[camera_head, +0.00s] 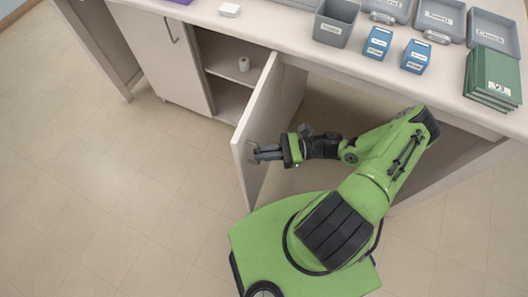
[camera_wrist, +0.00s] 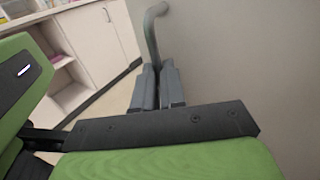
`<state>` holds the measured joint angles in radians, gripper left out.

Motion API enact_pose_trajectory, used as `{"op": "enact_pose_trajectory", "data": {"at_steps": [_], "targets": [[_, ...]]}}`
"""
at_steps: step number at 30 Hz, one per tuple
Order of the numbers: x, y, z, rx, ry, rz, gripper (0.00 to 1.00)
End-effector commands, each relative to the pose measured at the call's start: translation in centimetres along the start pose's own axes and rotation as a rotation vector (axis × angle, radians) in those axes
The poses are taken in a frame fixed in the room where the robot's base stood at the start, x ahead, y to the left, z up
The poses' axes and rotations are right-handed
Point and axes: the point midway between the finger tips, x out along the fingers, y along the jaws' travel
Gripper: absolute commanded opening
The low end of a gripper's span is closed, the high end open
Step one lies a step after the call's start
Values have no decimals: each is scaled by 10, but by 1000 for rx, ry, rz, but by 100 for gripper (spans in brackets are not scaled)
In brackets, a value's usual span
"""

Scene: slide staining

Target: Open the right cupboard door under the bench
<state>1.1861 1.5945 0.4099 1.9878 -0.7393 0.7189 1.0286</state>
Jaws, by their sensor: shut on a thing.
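The right cupboard door (camera_head: 262,122) is a pale panel, swung well out from the bench front. The cupboard interior with its shelf (camera_head: 225,63) shows to its left. My gripper (camera_head: 254,153) is at the door's outer part, on its right-hand face. In the wrist view, the door face (camera_wrist: 240,60) fills the right side and its grey bar handle (camera_wrist: 152,35) curves down between my gripper's fingers (camera_wrist: 158,87). The fingers are shut on the handle. The lower part of the handle is hidden by the fingers.
The left cupboard door (camera_head: 165,55) is shut. Grey trays (camera_head: 440,18), blue boxes (camera_head: 377,43) and green books (camera_head: 492,78) are on the bench. The floor (camera_head: 110,190) left of the door is clear.

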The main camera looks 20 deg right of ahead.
Motion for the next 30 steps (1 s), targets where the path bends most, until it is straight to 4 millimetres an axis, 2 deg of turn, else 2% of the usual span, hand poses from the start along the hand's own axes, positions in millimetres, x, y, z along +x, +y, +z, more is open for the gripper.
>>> {"op": "enact_pose_trajectory", "data": {"at_steps": [5,6,10,23,26,30], "targets": [[-1,-4,2,-10,0,-10,0],[-1,-4,2,-10,0,-10,16],[-1,-3,1,-7,0,-8,35],[-2,-1,0,-3,0,-4,35],[-13,-2,0,-3,1,-7,35],[-49,-2,0,-5,4,-11,35]]}}
